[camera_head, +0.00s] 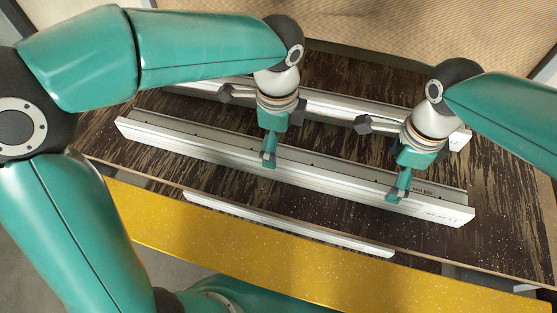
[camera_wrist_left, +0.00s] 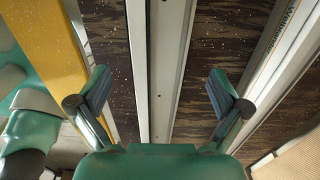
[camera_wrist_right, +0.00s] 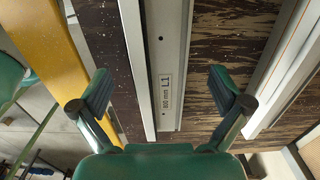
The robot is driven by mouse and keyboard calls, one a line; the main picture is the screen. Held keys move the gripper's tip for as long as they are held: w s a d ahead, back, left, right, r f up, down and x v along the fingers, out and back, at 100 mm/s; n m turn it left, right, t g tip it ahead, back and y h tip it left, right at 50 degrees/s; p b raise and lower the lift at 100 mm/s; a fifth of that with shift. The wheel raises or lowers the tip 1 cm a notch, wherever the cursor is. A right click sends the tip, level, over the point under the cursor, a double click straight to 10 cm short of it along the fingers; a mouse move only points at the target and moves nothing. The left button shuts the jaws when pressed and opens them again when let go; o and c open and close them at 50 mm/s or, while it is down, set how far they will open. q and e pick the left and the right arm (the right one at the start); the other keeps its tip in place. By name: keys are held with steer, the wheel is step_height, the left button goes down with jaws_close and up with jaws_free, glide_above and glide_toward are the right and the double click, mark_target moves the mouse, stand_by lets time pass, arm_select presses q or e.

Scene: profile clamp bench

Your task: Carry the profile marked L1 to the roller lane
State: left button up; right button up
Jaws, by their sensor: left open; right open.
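The profile marked L1 (camera_head: 300,172) is a long silver bar with a grooved top, lying across the dark bench. Its L1 label (camera_wrist_right: 167,92) reads clearly in the right wrist view. My left gripper (camera_head: 269,159) is open over the profile, left of its middle. My right gripper (camera_head: 398,190) is open over it near its right end. In both wrist views the profile, also seen in the left wrist view (camera_wrist_left: 166,75), runs between the spread fingers. Whether the fingers touch it I cannot tell. I cannot surely identify the roller lane.
Another long silver rail (camera_head: 330,106) lies behind the profile, partly hidden by my wrists. A thinner silver strip (camera_head: 290,224) lies along the front edge, beside a yellow beam (camera_head: 230,255). Bare dark bench top (camera_head: 500,205) shows at the right.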

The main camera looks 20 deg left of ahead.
mark_target(278, 156)
arm_select(q)
step_height(278, 156, down, 6)
steer(key=shift+f, duration=0.1)
arm_select(e)
step_height(278, 156, down, 6)
steer(key=shift+f, duration=0.1)
arm_select(q)
steer(key=c, duration=1.9)
arm_select(e)
steer(key=c, duration=1.9)
